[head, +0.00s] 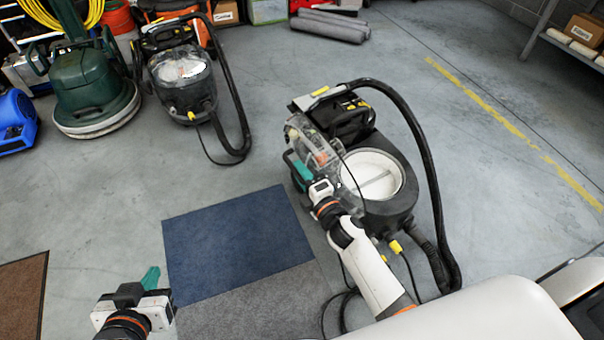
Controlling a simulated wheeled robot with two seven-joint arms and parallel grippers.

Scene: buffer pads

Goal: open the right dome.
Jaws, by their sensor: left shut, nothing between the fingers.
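The right machine is a black carpet cleaner (388,220) on the floor right of centre. Its clear dome (318,143) stands tipped up on the left side, off the round opening. The white tank (374,178) inside shows uncovered. My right gripper (298,168) is beside the lower left part of the raised dome, with its teal fingers partly hidden by my wrist. I cannot tell whether they grip the dome or only touch it. My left gripper (151,277) is shut and empty, low at the left over the floor near the mats.
A similar machine (183,85) stands at the back left with its dome down. A green floor polisher (88,90) and a blue blower (15,120) are further left. A blue mat (237,240) lies in the middle. A black hose (428,160) arches on the right machine's right side.

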